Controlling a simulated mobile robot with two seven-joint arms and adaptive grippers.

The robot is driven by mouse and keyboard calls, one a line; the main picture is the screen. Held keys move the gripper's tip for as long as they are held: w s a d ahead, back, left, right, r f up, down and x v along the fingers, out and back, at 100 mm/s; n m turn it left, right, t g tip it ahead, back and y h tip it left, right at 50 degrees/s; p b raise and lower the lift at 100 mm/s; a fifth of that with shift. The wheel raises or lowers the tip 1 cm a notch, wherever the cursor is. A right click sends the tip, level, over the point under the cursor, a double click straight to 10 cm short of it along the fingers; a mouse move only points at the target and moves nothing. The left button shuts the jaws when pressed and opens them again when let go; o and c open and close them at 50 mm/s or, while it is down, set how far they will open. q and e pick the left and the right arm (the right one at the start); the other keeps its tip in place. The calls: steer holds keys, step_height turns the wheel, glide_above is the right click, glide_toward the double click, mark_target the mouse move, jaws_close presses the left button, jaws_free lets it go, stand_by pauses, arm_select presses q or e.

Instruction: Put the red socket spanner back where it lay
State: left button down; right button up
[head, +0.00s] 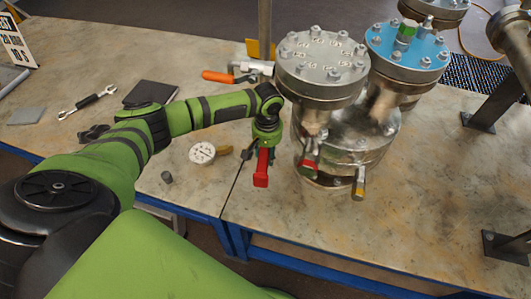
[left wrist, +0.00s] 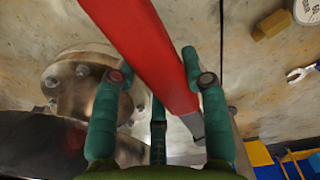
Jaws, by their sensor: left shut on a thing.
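The red socket spanner (head: 262,168) is in my left gripper (head: 265,148), which is shut on it left of the near flanged vessel. Its red handle points down toward the front in the head view. My right gripper is in neither view.
The grey-lidded vessel (head: 320,70) stands close right of the gripper; a blue-lidded one (head: 405,50) stands behind it. A white dial gauge (head: 202,153), small grey cylinder (head: 167,177), orange-handled tool (head: 218,77), dark pad (head: 150,93) and black-gripped wrench (head: 88,101) lie on the bench.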

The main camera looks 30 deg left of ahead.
arm_select(q)
steer(key=f+b, duration=0.3)
steer(key=b, duration=0.1)
steer(key=f+b, duration=0.4)
steer(key=shift+w+d+f, duration=0.1)
steer(key=shift+w+f, duration=0.1)
steer(key=shift+f, duration=0.4)
steer(key=shift+f+b, duration=0.35)
steer(key=shift+f, duration=1.35)
steer(key=c, duration=0.6)
jaws_free()
steer(key=shift+s, duration=0.15)
step_height(320, 180, up, 8)
steer(key=shift+f, duration=0.2)
